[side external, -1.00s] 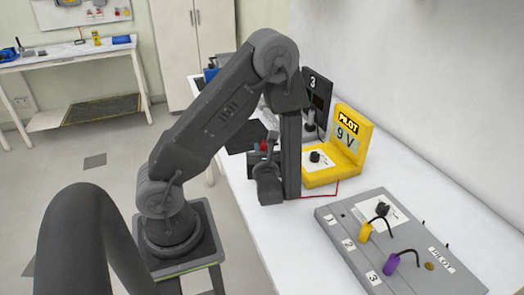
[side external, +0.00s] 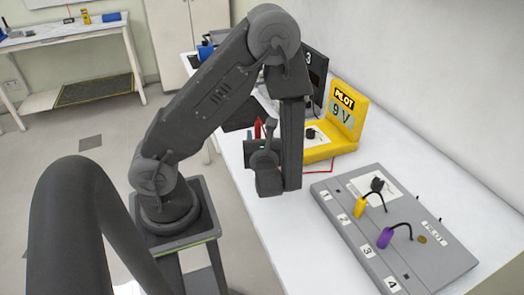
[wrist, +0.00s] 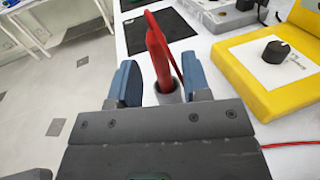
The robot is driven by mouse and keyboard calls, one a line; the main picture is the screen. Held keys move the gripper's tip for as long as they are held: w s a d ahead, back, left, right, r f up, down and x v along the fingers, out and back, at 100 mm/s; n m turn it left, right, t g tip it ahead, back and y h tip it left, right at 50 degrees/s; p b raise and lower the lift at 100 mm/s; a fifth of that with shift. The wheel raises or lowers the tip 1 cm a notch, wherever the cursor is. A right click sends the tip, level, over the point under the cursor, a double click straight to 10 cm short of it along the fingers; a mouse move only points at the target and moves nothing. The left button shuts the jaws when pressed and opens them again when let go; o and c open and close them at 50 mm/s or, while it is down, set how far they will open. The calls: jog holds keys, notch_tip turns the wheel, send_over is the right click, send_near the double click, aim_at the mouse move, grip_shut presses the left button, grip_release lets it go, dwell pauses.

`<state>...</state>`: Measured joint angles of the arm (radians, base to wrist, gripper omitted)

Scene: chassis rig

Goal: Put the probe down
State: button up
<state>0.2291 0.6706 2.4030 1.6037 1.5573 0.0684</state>
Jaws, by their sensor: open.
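The red probe (wrist: 160,55) stands upright, slightly tilted, with its lower end in a grey cylindrical holder (wrist: 169,96) in the wrist view. A red lead loops beside it. My gripper (wrist: 163,82) is open, with one blue finger pad on each side of the probe and visible gaps to both. In the side view the red probe top (side external: 257,129) shows just behind my wrist. The fingertips and the holder are hidden there by my arm.
A grey panel (side external: 440,262) with yellow and purple plugs and numbered sockets lies nearer. A dark mat (wrist: 150,32) lies beyond the probe. White bench is bare between.

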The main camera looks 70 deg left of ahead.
jog(key=s+d+r+n+g+h, duration=0.55)
jog(key=s+d+n+h, duration=0.35)
jog(key=n, duration=0.5)
jog(key=w+d+r+n+t+h, duration=0.3)
jog(key=d+r+n+t+h, duration=0.3)
jog(key=r, duration=0.4)
jog(key=shift+d+r+n+h, duration=0.35)
jog(key=shift+d+n+h, duration=0.15)
jog(key=shift+d+h, duration=0.45)
jog(key=shift+w+a+t, duration=0.1)
jog(key=shift+a+t, duration=0.05)
jog(key=shift+t, duration=0.1)
dwell(0.5)
